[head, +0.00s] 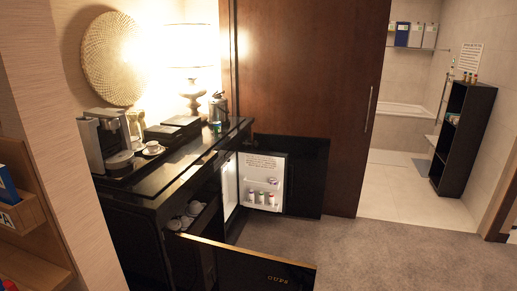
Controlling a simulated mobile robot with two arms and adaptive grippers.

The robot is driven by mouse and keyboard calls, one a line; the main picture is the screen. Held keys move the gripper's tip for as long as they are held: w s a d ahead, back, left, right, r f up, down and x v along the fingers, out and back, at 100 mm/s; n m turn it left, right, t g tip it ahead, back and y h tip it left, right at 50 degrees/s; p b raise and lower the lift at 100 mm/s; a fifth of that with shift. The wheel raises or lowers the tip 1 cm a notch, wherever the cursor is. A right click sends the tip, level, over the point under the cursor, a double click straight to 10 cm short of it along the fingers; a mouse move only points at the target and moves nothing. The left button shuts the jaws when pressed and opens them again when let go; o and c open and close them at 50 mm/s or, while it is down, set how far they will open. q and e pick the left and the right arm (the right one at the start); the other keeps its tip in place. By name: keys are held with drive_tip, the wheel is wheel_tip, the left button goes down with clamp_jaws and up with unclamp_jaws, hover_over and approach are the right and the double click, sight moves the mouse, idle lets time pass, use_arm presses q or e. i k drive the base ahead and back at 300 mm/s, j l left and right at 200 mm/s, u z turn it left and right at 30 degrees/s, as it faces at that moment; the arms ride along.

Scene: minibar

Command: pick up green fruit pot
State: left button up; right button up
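Neither of my grippers is in view. A small green and blue container (217,127) stands on the dark counter (190,160), near its far right end; it is too small to tell whether it is the green fruit pot. Several small pots (261,198) stand in the lower door shelf of the open mini fridge (229,185); their colours are hard to make out. Another small item (273,182) sits on the shelf above them. Small jars (466,77) stand on top of the black shelf unit (466,135) at the right.
A coffee machine (105,140), a cup with saucer (152,148) and a lamp (192,75) are on the counter. A drawer with cups (190,212) is open, and a panel marked CUPS (245,262) juts into the room. Carpet (400,255) is clear at the right.

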sight(216, 125)
drive_tip(key=i+l, duration=0.2)
drive_tip(key=l, duration=0.2)
drive_tip(key=i+l+u, duration=0.1)
drive_tip(key=l, duration=0.25)
drive_tip(key=i+l, duration=0.45)
drive_tip(key=l, duration=0.35)
drive_tip(key=i+l+u, duration=0.1)
drive_tip(key=l, duration=0.3)
drive_tip(key=i+l, duration=0.25)
drive_tip(key=l, duration=0.15)
drive_tip(key=i+l+u, duration=0.1)
drive_tip(key=l, duration=0.35)
drive_tip(key=i+l, duration=0.25)
drive_tip(key=l, duration=0.15)
drive_tip(key=i+l+u, duration=0.1)
drive_tip(key=i, duration=0.4)
drive_tip(key=i+l, duration=0.4)
drive_tip(key=i+l+u, duration=0.15)
drive_tip(key=i, duration=0.45)
drive_tip(key=l, duration=0.1)
